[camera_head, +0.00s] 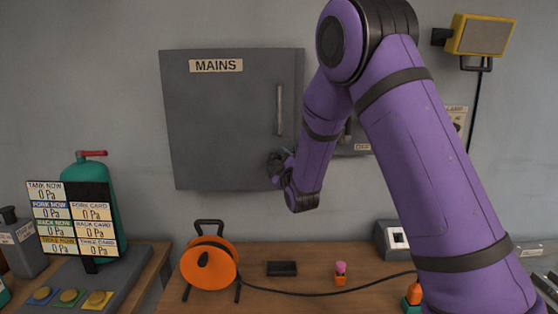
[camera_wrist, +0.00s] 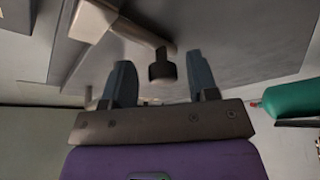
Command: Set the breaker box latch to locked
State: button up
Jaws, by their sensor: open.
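The grey breaker box (camera_head: 225,125) is on the wall, labelled MAINS, with its front panel looking flush and a vertical bar handle (camera_head: 280,108) near its right edge. My gripper (camera_head: 277,165) is at the panel's lower right, below that handle. The knob shows between the two open fingers of my gripper (camera_wrist: 158,85), with gaps on both sides. In the head view my gripper hides the latch, and I cannot read its setting.
My purple arm covers part of a second box with an OFF label (camera_head: 362,147). Below are a workbench (camera_head: 255,258), an orange cable reel (camera_head: 209,262) and a small dark block (camera_head: 282,268). A green tank (camera_head: 112,205) stands left behind a pressure display (camera_head: 72,220).

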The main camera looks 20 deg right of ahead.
jog(key=v, duration=1)
jog(key=s+d+r+m+g, duration=0.2)
jog(key=s+r+m+g, duration=0.45)
jog(key=s+r, duration=0.3)
jog(key=s+d+r+m+g, duration=0.1)
jog(key=s+m+g, duration=0.4)
jog(key=s, duration=2.2)
jog(key=g, duration=0.4)
jog(key=shift+s+d+r, duration=0.2)
jog(key=shift+r, duration=0.1)
